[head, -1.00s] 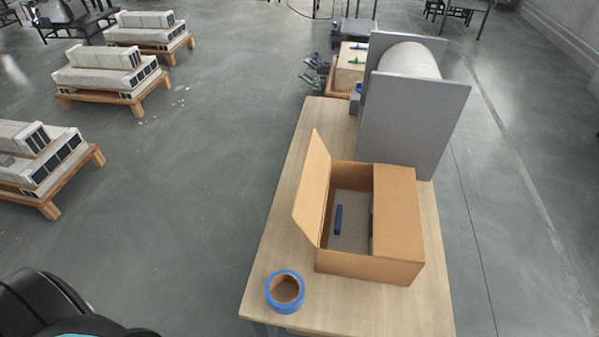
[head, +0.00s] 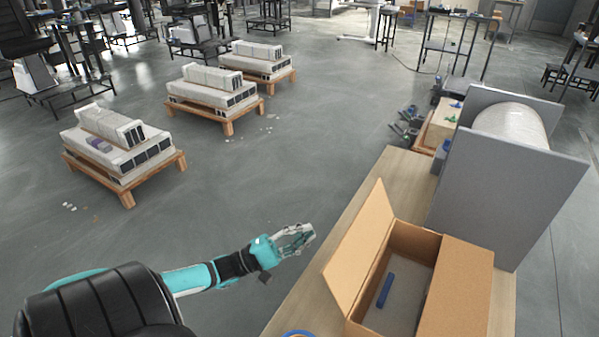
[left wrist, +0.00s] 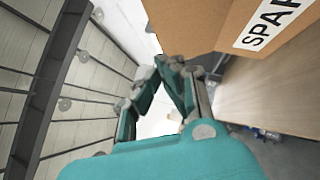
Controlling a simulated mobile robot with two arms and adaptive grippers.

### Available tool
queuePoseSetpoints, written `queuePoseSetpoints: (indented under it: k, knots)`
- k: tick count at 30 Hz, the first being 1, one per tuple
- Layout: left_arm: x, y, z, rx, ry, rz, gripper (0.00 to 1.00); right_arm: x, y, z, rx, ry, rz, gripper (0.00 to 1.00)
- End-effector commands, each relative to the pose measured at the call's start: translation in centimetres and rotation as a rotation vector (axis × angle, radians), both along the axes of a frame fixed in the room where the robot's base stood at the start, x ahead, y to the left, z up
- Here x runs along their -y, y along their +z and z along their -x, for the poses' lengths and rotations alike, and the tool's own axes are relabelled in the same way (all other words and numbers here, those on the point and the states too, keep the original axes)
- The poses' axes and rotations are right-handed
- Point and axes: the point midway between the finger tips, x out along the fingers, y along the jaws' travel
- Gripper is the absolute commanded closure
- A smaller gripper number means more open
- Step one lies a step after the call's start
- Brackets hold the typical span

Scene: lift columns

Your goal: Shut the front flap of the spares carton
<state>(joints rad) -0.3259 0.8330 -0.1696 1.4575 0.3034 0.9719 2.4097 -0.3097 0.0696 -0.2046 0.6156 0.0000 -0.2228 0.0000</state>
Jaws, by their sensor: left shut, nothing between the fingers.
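The open cardboard spares carton (head: 415,243) stands on the wooden table at the lower right of the head view. Its left flap (head: 360,250) stands up and leans outward; its right flap (head: 458,292) lies flat over part of the opening. A blue item (head: 385,290) lies inside. My left gripper (head: 308,233) is left of the raised flap, apart from it, shut and empty. In the left wrist view its fingers (left wrist: 168,62) meet near the carton (left wrist: 190,25), which bears a white label (left wrist: 272,22) reading "SPAR", cut off. My right gripper is not in view.
A grey-sided stand with a white roll (head: 512,124) is behind the carton on the table (head: 385,170). A blue tape roll (head: 300,333) is cut off at the bottom edge.

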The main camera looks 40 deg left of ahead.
Motion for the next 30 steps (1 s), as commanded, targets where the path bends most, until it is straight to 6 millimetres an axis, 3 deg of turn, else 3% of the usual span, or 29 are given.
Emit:
queuePoseSetpoints:
  k: [8,16,30]
  knots:
    - [2.8,2.3,-4.9,0.003,0.000,0.002,1.00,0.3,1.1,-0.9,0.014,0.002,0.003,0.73]
    - [5.5,3.6,-5.3,0.000,0.002,-0.001,1.00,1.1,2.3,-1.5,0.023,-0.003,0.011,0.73]
    - [5.8,3.7,-5.4,-0.001,0.002,-0.005,1.00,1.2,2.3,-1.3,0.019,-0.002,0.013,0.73]
